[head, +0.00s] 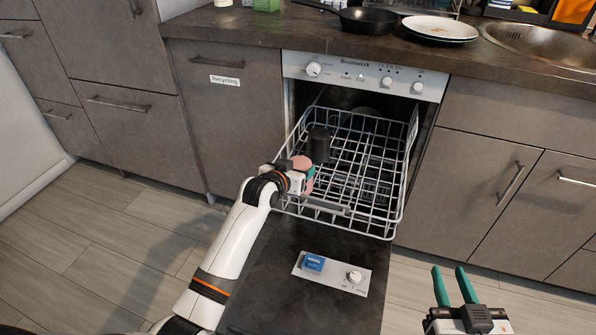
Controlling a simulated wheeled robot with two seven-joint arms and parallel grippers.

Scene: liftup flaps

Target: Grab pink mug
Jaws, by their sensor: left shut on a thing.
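The pink mug (301,162) is at the front left of the white dishwasher rack (392,215), partly hidden behind my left gripper. My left gripper (308,174) is shut on the pink mug, with a green finger showing against it. I cannot tell whether the mug touches the rack. My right gripper (455,286) is at the lower right, in front of the cabinets. Its two green fingers are apart and nothing is between them.
A dark cup (319,140) stands in the rack just behind the mug. The open dishwasher door (300,313) lies low in front, with a blue tablet (313,262) on its panel. A pan (368,20), plates (440,27) and a sink (545,42) are along the counter.

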